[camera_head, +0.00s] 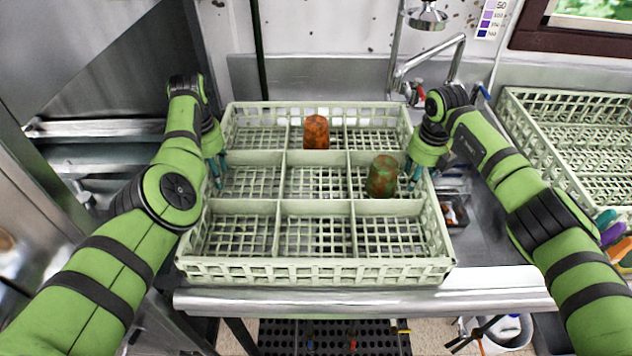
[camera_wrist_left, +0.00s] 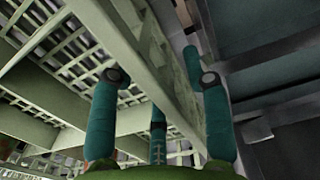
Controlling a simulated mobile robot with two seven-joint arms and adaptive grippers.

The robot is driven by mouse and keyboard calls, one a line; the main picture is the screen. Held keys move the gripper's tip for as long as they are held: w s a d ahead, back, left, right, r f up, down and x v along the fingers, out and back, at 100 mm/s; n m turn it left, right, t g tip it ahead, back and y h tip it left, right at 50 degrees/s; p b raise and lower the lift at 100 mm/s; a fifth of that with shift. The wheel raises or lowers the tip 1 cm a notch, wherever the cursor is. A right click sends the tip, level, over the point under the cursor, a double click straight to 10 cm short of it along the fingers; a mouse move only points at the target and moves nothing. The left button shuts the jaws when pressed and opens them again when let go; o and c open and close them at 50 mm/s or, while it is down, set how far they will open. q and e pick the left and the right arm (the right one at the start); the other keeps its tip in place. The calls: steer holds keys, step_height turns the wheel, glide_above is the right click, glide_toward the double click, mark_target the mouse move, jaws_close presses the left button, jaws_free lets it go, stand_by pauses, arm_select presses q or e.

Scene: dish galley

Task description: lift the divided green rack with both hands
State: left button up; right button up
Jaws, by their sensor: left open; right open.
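The divided green rack (camera_head: 315,270) is pale green with a lattice floor and walls, and sits flat on the metal counter. Dividers split it into several compartments. A rusty orange tumbler (camera_head: 316,132) stands in the back middle compartment. A brown-green tumbler (camera_head: 382,177) stands in the middle row's right compartment. My left gripper (camera_head: 218,174) is open at the rack's left side wall; in the left wrist view the wall (camera_wrist_left: 150,62) runs between its spread fingers (camera_wrist_left: 157,68). My right gripper (camera_head: 412,175) is open at the right side wall, its fingers pointing down; contact is unclear.
A second pale green rack (camera_head: 570,130) stands at the right. A faucet (camera_head: 430,60) rises behind the rack. A small dark container (camera_head: 453,210) lies right of it. The counter's front edge (camera_head: 360,300) is just before the rack. A metal wall and rail (camera_head: 95,128) are at the left.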

arm_select(q)
steer(key=shift+c, duration=0.4)
arm_select(e)
steer(key=shift+c, duration=0.4)
